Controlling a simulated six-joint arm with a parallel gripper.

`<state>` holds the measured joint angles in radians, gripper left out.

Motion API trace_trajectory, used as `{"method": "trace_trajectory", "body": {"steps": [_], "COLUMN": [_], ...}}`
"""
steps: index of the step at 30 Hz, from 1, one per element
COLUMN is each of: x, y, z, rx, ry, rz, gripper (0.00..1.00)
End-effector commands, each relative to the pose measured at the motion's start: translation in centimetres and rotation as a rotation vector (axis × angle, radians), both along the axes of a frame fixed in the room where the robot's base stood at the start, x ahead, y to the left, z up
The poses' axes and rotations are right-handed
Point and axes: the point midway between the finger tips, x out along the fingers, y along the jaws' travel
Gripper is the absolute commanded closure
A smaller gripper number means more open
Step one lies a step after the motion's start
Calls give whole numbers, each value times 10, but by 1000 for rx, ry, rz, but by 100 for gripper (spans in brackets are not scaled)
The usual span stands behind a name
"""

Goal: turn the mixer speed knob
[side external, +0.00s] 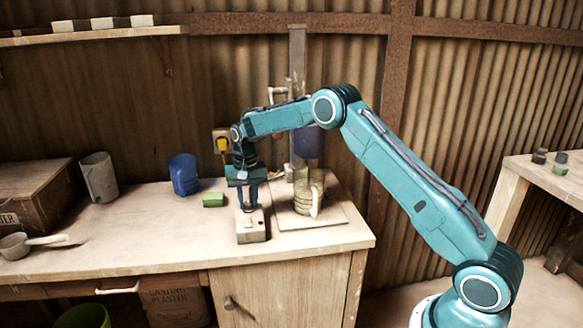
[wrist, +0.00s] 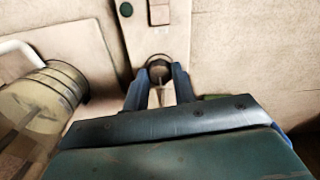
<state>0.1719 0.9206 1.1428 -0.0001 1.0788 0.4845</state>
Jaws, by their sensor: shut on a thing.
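The mixer speed knob (wrist: 158,61) is a dark round knob on a pale control box (side external: 251,231) on the bench. My gripper (side external: 248,205) points down over the back part of this box. In the wrist view my gripper (wrist: 159,78) has its two blue fingers on either side of the knob, shut on it. The fingers hide part of the knob, and its pointer setting cannot be made out.
The mixer stand (side external: 297,70) rises to the right, with a ribbed bucket (side external: 308,197) on its base board (side external: 330,219). A green block (side external: 213,200) and a blue cup (side external: 184,174) stand to the left.

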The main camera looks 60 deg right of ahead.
Motion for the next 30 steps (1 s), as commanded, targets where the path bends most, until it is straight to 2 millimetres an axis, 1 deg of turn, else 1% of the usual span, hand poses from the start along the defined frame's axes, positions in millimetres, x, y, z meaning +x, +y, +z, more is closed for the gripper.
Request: {"method": "trace_trajectory", "body": {"steps": [6,7,9,10,22,26,30], "x": [1,1,1,1,0,1,1], "y": [0,0,0,0,0,0,0], "z": [1,1,1,1,3,10,25], "rx": [-1,-1,-1,-1,0,-1,-1], "ry": [-3,-3,-3,-3,-1,-3,-4], "rz": [1,1,1,1,2,2,2], "gripper": [96,70,56,52,52,52,52]}}
